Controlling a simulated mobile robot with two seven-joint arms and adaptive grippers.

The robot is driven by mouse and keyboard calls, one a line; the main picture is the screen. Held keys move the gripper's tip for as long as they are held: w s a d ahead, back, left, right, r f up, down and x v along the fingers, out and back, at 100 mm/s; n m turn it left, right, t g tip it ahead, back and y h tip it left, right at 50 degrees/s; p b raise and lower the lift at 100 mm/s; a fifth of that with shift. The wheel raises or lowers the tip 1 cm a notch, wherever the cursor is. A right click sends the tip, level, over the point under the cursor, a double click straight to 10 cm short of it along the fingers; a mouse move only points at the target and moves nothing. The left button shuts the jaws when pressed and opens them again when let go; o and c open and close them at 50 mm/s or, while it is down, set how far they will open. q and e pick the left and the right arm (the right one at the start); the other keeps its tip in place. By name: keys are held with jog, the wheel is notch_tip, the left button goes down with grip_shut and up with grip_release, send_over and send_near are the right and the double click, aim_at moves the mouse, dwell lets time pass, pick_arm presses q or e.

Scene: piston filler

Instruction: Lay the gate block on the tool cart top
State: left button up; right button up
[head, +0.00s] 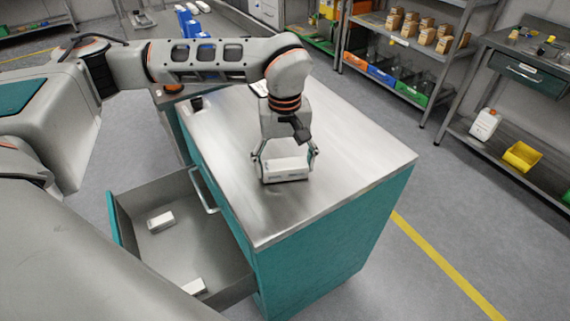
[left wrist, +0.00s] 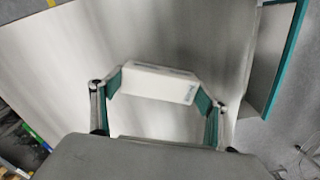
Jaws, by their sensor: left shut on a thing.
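The gate block is a white box (head: 285,169) held between the fingers of my left gripper (head: 285,163). In the left wrist view the same white block (left wrist: 158,83) sits between the two green-padded fingertips (left wrist: 157,92). The block is at or just above the bare steel top of the tool cart (head: 350,150); I cannot tell whether it touches. My right gripper is not in view.
An open drawer (head: 190,245) juts from the cart's left side, with a white block (head: 161,221) and another (head: 194,287) in it. A small dark item (head: 196,103) stands at the cart's back left corner.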

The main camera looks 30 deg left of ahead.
aim_at(285, 164)
pick_arm(q)
jog(key=shift+f, duration=0.15)
jog(key=o, duration=1.2)
jog(key=shift+c, duration=0.2)
notch_tip(285, 164, up, 12)
jog(key=shift+p, duration=0.3)
